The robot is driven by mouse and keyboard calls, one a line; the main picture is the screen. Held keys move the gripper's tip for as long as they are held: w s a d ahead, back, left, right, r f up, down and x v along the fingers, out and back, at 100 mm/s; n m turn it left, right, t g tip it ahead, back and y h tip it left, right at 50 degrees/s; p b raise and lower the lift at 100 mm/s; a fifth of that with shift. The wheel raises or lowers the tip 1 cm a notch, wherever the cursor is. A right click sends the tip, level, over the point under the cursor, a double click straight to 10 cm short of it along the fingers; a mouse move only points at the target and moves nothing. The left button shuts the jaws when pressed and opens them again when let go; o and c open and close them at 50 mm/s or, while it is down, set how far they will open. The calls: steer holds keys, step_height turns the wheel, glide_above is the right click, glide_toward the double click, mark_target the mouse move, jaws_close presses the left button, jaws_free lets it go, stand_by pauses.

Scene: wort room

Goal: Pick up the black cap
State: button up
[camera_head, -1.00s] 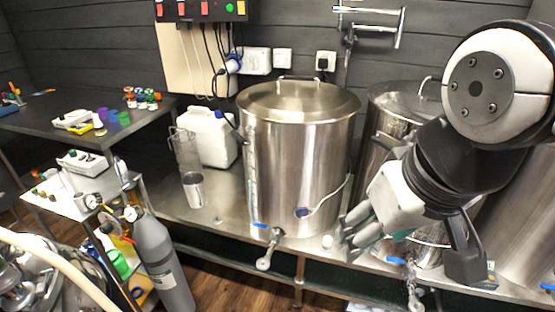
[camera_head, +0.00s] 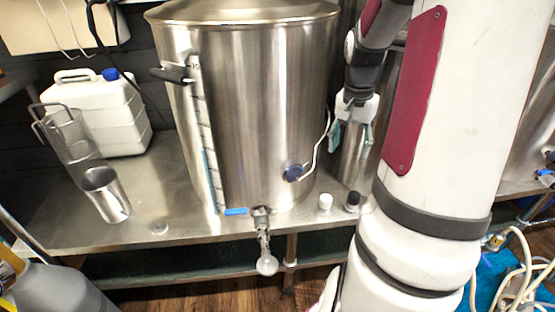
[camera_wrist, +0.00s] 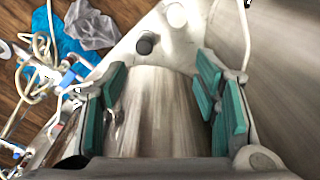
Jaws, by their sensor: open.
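The black cap (camera_head: 352,201) is a small dark round piece standing on the steel bench near its front edge, beside a small white cap (camera_head: 324,204). In the wrist view the black cap (camera_wrist: 146,42) lies beyond the fingertips, slightly left of the middle of the gap, with the white cap (camera_wrist: 176,14) further up. My gripper (camera_head: 350,138) is open and empty, above and behind the black cap in the head view, not touching it. The wrist view shows its teal finger pads spread apart (camera_wrist: 162,76).
A large steel kettle (camera_head: 260,110) with a tap (camera_head: 264,240) stands left of my gripper; another steel vessel (camera_wrist: 155,115) shows between the fingers. The bench front (camera_head: 180,235) is mostly clear.

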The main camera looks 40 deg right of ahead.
steer(key=s+d+f+m+b, duration=0.2)
steer(key=d+f, duration=0.3)
steer(key=f, duration=0.3)
steer(key=b, duration=0.3)
glide_above(355, 194)
steer(key=shift+y, duration=0.3)
step_height(355, 194, down, 6)
steer(key=shift+s+a+f, duration=0.1)
steer(key=shift+f, duration=0.05)
steer(key=shift+f+b, duration=1.5)
steer(key=shift+f, duration=1.85)
steer(key=shift+r, duration=0.1)
steer(key=c, duration=1.2)
